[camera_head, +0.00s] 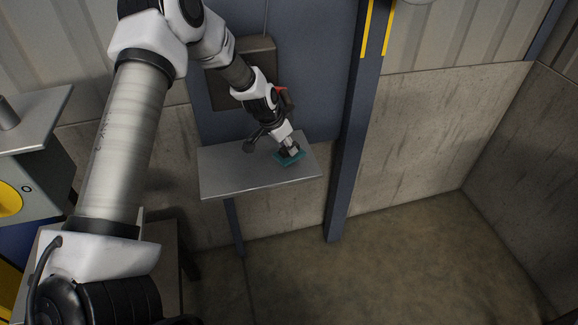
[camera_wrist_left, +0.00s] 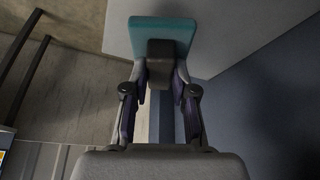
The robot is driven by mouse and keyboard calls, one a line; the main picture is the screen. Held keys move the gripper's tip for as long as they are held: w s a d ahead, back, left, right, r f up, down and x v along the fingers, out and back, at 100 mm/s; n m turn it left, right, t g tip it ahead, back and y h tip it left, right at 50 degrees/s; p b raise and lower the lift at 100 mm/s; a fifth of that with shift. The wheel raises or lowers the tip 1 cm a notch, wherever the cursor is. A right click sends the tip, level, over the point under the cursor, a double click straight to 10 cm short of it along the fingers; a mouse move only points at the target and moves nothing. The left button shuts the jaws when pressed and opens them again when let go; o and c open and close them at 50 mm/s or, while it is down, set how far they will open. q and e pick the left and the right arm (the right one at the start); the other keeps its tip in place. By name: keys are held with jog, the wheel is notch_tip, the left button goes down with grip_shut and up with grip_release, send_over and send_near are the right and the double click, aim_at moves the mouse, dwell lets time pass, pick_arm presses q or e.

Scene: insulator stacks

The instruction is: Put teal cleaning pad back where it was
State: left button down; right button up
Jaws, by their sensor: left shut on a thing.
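The teal cleaning pad (camera_head: 290,158) is a flat teal piece with a dark block on its back. It is at the right part of a small grey shelf (camera_head: 230,170), and it also shows at the top of the left wrist view (camera_wrist_left: 163,32). My left gripper (camera_head: 288,149) is shut on the dark block (camera_wrist_left: 161,62) of the pad; its fingers (camera_wrist_left: 160,78) show on both sides of it in the wrist view. I cannot tell whether the pad touches the shelf or is just above it. My right gripper is not in view.
A blue post (camera_head: 352,140) with yellow stripes stands right of the shelf. A brown panel (camera_head: 228,92) is on the blue wall behind my arm. A grey cabinet with a yellow round part (camera_head: 10,198) stands at left. The floor (camera_head: 400,270) at right is clear.

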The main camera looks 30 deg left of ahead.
pick_arm(q)
jog(key=shift+w+d+f, duration=0.2)
jog(key=shift+w+f, duration=0.05)
jog(key=shift+w, duration=0.05)
notch_tip(320, 180, down, 3)
jog(key=b, duration=0.3)
jog(key=shift+a+f, duration=0.15)
jog(key=shift+w+f, duration=0.1)
jog(key=shift+r, duration=0.2)
jog(key=shift+f, duration=0.15)
jog(key=c, duration=0.9)
grip_release()
jog(key=shift+c, duration=0.2)
